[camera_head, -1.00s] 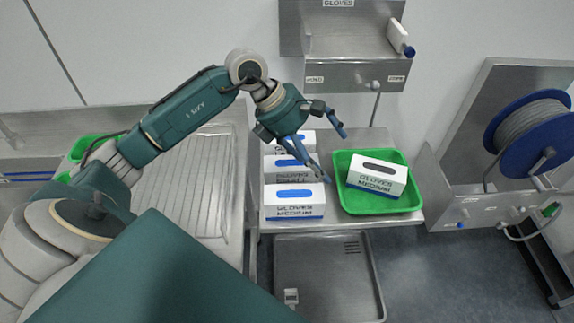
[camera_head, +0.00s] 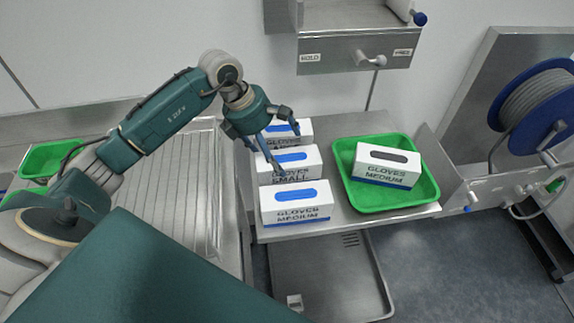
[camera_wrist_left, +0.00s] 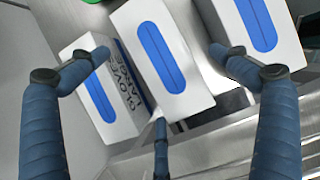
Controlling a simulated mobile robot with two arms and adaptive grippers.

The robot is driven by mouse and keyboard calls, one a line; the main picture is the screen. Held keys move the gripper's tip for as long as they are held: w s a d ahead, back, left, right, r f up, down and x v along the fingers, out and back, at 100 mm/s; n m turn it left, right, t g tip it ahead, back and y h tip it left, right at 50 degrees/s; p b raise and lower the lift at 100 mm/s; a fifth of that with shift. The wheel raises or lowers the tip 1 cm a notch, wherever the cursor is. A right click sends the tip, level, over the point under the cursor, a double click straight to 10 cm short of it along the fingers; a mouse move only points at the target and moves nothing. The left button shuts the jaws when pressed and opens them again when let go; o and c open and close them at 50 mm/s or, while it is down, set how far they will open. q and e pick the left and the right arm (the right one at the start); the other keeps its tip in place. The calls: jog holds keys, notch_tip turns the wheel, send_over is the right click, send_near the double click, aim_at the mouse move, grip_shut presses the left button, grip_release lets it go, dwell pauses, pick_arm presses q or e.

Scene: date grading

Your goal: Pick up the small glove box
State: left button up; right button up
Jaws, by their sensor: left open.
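The small glove box (camera_head: 290,160), white with a blue oval top and the word SMALL, is the middle of three boxes in a row on the steel table. In the left wrist view the middle box (camera_wrist_left: 160,55) lies between and beyond my spread fingers. My left gripper (camera_head: 285,150) is open and empty, pointing down over the row; its fingers partly cover the small box and the back box. Whether a finger touches a box I cannot tell. My right gripper is not in view.
A medium glove box (camera_head: 296,205) stands in front, and another box (camera_head: 300,130) behind, both close to the small one. A green tray (camera_head: 365,203) on the right holds a medium box (camera_head: 387,166) with a dark oval. A steel dispenser (camera_head: 345,60) hangs above.

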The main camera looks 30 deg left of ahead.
aim_at(287, 160)
pick_arm(q)
jog(key=shift+w+d+f, duration=0.1)
jog(key=shift+d+f, duration=0.2)
jog(key=shift+f, duration=0.25)
jog(key=p+x, duration=0.2)
jog(key=x, duration=0.2)
jog(key=shift+w+f+p, duration=0.15)
jog(key=shift+w+p, duration=0.15)
jog(key=shift+p, duration=0.1)
jog(key=shift+d+f, duration=0.1)
jog(key=shift+f, duration=0.25)
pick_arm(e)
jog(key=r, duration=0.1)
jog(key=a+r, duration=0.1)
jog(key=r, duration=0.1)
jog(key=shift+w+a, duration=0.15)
pick_arm(q)
jog(key=shift+c, duration=0.5)
jog(key=c, duration=1.3)
jog(key=shift+w+r, duration=0.1)
jog(key=shift+c, duration=0.7)
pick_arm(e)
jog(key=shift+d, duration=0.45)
